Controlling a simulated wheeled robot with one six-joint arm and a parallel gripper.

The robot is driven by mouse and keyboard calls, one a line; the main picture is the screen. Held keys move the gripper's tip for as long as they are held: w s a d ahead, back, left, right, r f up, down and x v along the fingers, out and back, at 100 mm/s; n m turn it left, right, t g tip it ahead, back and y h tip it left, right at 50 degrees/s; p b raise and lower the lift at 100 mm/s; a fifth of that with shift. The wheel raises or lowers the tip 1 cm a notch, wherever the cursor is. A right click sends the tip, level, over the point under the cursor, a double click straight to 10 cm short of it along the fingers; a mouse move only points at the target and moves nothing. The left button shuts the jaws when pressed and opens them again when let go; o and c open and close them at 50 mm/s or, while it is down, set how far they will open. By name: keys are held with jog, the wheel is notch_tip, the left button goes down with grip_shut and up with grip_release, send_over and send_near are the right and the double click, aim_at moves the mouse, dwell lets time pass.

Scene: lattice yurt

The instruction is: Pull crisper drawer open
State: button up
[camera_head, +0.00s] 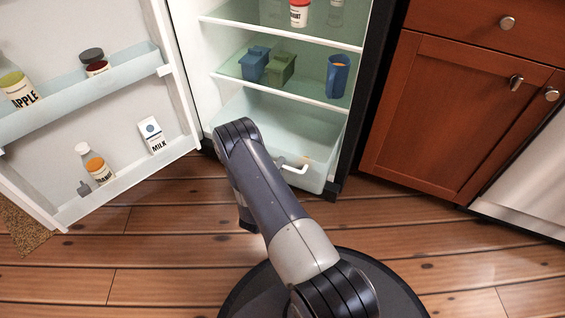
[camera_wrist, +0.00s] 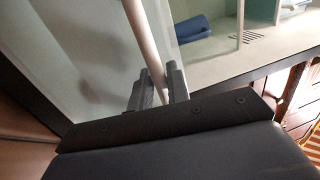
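The fridge stands open. The pale green crisper drawer (camera_head: 325,172) is at its bottom, below the lower shelf, and part of its inside shows from above. How far it is pulled out is hard to tell. Its white bar handle (camera_head: 296,169) shows partly beside my arm, which hides the rest and my fingertips in the head view. In the wrist view my gripper (camera_wrist: 160,88) has one finger on each side of the handle (camera_wrist: 143,40), which fills the narrow gap between them. The drawer front (camera_wrist: 75,50) fills the left of that view.
The open fridge door (camera_head: 100,90) with bottles and a milk carton is at the left. Shelves above hold a blue mug (camera_head: 338,76), a blue container (camera_head: 255,64) and a green container (camera_head: 281,68). Brown cabinets (camera_head: 450,120) stand at the right. The wooden floor in front is clear.

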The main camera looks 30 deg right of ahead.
jog(key=shift+w+d, duration=0.1)
jog(key=shift+d, duration=0.05)
grip_shut()
dwell(0.4)
jog(key=x, duration=0.3)
jog(key=shift+w+d+f, duration=0.15)
jog(key=shift+d+f, duration=0.05)
jog(key=shift+f, duration=0.1)
